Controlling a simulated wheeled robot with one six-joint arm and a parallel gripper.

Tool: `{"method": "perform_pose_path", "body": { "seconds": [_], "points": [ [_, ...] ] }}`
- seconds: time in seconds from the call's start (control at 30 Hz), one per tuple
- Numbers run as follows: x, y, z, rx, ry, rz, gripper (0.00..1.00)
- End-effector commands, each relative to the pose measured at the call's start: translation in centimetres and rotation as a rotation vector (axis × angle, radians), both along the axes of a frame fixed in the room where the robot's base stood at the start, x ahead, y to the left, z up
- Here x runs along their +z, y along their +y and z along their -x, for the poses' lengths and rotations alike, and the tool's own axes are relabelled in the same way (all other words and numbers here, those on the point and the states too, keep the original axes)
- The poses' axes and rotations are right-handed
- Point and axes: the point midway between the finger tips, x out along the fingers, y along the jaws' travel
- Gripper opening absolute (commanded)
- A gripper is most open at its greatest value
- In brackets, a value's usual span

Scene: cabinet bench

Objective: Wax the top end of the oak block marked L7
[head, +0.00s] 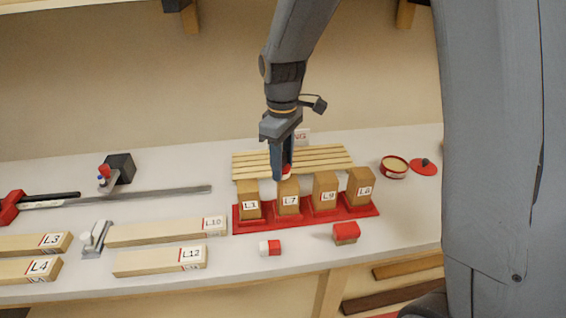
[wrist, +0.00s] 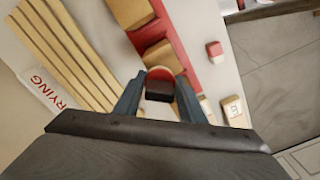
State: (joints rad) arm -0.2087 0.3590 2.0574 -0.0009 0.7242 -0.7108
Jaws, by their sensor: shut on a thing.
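The oak block marked L7 (head: 289,198) stands upright in a red rack (head: 307,220), between the blocks marked L1 (head: 249,199) and L9 (head: 325,194). My gripper (head: 284,172) points down over the top of L7. It is shut on a small dark piece with a red rim (wrist: 160,90), seen between the fingers in the wrist view. The fingers and this piece hide part of L7's top end, and I cannot tell whether they touch. An open red tin with pale contents (head: 395,167) stands at the right, its red lid (head: 424,167) beside it.
The block marked L6 (head: 360,186) fills the rack's right end. A slatted wooden rack (head: 245,165) lies behind. A red-and-white piece (head: 270,248) and a red-topped block (head: 346,232) lie in front. Long strips, including L10 (head: 165,232) and L12 (head: 160,261), lie left.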

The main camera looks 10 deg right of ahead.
Motion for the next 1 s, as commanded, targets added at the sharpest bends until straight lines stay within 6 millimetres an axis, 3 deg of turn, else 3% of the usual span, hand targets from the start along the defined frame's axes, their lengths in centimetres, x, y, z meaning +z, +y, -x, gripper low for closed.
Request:
{"method": "perform_pose_path", "body": {
  "seconds": [0.67,1.0],
  "points": [
    [-1.0,0.0,0.1,0.000,0.001,0.000,0.18],
    [-0.7,0.0,2.2,0.001,0.001,0.000,0.18]
  ]
}}
